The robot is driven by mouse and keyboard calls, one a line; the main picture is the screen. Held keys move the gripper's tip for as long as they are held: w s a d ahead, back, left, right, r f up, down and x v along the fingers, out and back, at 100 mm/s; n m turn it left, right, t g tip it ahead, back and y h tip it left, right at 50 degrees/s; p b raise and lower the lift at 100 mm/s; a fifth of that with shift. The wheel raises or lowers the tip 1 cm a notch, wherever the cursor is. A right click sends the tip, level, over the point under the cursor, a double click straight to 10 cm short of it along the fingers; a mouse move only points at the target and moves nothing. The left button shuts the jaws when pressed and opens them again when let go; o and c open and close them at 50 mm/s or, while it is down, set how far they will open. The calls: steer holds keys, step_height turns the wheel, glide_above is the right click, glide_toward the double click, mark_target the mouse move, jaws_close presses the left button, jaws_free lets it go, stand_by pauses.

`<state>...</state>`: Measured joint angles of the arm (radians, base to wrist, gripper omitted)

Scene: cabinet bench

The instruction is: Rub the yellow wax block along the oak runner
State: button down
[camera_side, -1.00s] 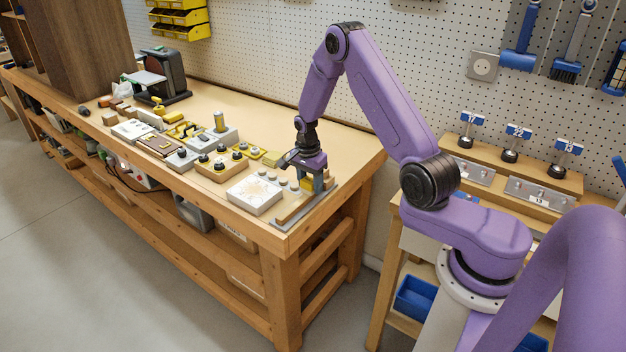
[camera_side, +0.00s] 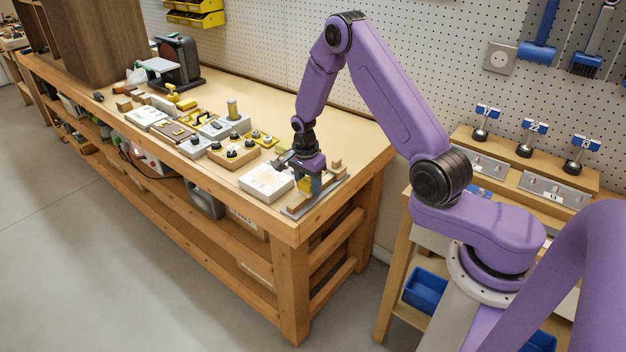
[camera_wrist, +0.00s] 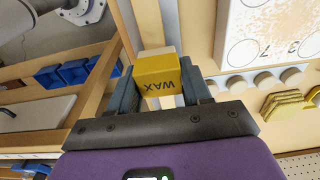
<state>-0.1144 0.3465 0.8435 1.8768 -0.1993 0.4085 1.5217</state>
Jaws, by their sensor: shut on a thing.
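The yellow wax block (camera_wrist: 158,75), marked WAX, sits between the fingers of my gripper (camera_wrist: 160,88) in the wrist view, with its lettered face toward the camera. My gripper is shut on it. In the side view my gripper (camera_side: 309,187) is low at the near right corner of the bench, and a bit of the yellow block (camera_side: 304,184) shows between the fingers. The oak runner (camera_wrist: 146,22) runs as a narrow wooden strip beyond the block in the wrist view. I cannot tell whether block and runner touch.
A white box with a speckled top (camera_side: 266,182) stands close left of my gripper. A small wooden block (camera_side: 336,164) is just behind my gripper. The bench's front edge is near.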

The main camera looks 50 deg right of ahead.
mark_target(291, 208)
steer(key=shift+a, duration=2.2)
steer(key=shift+s+a+f, duration=0.15)
steer(key=shift+a, duration=1.75)
steer(key=shift+d+r, duration=0.1)
steer(key=shift+r, duration=2.95)
steer(key=shift+r, duration=0.15)
step_height(291, 208, up, 3)
steer(key=shift+f, duration=0.15)
